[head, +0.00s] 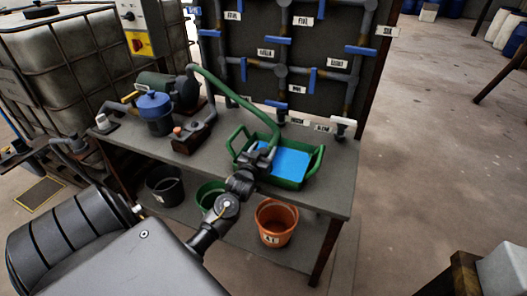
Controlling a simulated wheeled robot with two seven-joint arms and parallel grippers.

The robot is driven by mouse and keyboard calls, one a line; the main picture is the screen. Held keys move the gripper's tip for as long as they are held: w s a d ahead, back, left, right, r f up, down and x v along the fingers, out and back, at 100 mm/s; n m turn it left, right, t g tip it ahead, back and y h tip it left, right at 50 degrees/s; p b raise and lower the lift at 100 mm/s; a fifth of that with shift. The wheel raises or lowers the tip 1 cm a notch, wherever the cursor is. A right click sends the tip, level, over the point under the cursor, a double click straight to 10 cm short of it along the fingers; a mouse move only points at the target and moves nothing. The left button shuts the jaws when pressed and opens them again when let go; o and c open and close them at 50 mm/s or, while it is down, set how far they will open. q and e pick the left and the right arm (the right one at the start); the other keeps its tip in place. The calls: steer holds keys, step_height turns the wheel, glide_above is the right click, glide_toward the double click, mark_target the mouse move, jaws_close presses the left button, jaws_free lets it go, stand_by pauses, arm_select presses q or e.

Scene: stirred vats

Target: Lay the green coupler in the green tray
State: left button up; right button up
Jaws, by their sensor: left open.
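The green tray (318,163) with two raised handles stands on the grey table, with a blue surface (290,161) inside it. A green hose (232,93) arches from the pump area down to the tray, and its lower end lies beside my gripper at the tray's left half. The green coupler cannot be told apart clearly; it may be that hose end, partly hidden by the gripper. My left gripper (265,150) is open over the left part of the tray, coming in from the front. My right gripper is not in view.
A motor pump (180,90), a blue-lidded pot (154,112) and a small dark device (193,135) stand on the table's left. A pipe panel (300,50) rises behind. Buckets, one orange (276,222), stand on the lower shelf. The tabletop right of the tray is clear.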

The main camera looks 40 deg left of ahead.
arm_select(q)
steer(key=v, duration=1.2)
steer(key=shift+r, duration=0.1)
